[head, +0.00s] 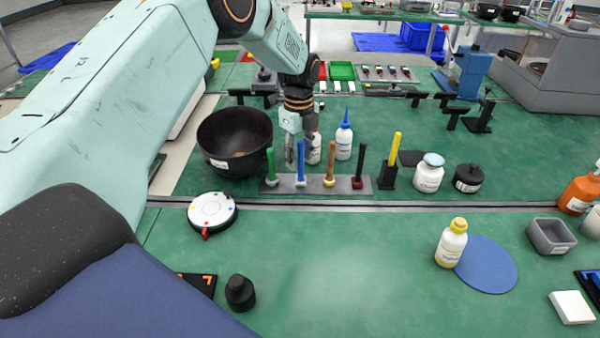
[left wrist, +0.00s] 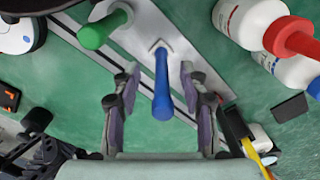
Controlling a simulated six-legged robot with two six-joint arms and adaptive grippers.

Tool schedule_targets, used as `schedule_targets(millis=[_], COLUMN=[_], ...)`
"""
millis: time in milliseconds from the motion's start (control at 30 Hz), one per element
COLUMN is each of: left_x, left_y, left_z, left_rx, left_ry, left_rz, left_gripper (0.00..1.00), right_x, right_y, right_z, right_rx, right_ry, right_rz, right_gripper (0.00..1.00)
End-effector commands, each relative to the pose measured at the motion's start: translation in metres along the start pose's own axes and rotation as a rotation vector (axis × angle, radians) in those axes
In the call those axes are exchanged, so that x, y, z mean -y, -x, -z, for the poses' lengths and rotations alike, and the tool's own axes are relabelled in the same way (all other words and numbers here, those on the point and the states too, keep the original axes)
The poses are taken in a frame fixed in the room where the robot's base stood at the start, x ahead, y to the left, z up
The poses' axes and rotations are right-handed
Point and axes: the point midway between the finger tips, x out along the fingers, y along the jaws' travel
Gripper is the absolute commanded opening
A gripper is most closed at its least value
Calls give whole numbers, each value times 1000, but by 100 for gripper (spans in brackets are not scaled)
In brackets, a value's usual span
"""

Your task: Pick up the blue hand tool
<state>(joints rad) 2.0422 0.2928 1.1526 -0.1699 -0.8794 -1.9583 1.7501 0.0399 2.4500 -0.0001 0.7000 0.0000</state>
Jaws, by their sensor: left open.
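The blue hand tool (head: 301,163) stands upright in a grey rack (head: 342,184), between a green-handled tool (head: 270,165) and a tan-handled one (head: 330,162). My left gripper (head: 297,155) is at the blue tool in the head view and partly overlaps it. In the left wrist view, the blue tool (left wrist: 162,85) lies between the two open fingers of the left gripper (left wrist: 160,92), with gaps on both sides. The green tool (left wrist: 105,27) shows outside the fingers at upper left. My right gripper is not in view.
A dark red tool (head: 359,166) and a yellow tool (head: 392,158) stand to the right. A black bowl (head: 233,142) is at left. White bottles (head: 344,137) stand close behind the rack. The mat in front (head: 350,260) is mostly clear.

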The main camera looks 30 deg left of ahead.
Motion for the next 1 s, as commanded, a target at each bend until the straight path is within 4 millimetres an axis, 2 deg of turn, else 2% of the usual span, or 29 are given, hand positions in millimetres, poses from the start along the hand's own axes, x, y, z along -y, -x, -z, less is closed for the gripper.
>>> schedule_targets(millis=[33, 200, 500, 1000], left_x=[0, 0, 0, 0], left_y=[-10, -29, -34, -34], left_z=[3, 3, 3, 3], left_rx=[0, 1, 1, 1], left_ry=[-2, -1, -1, -1], left_rz=[-4, -1, 0, 0], left_gripper=[43, 43, 43, 2], right_x=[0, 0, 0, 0], right_y=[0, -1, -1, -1], right_z=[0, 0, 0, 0], right_rx=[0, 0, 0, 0], right_ry=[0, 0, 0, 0], right_rz=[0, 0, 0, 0], right_gripper=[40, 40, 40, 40])
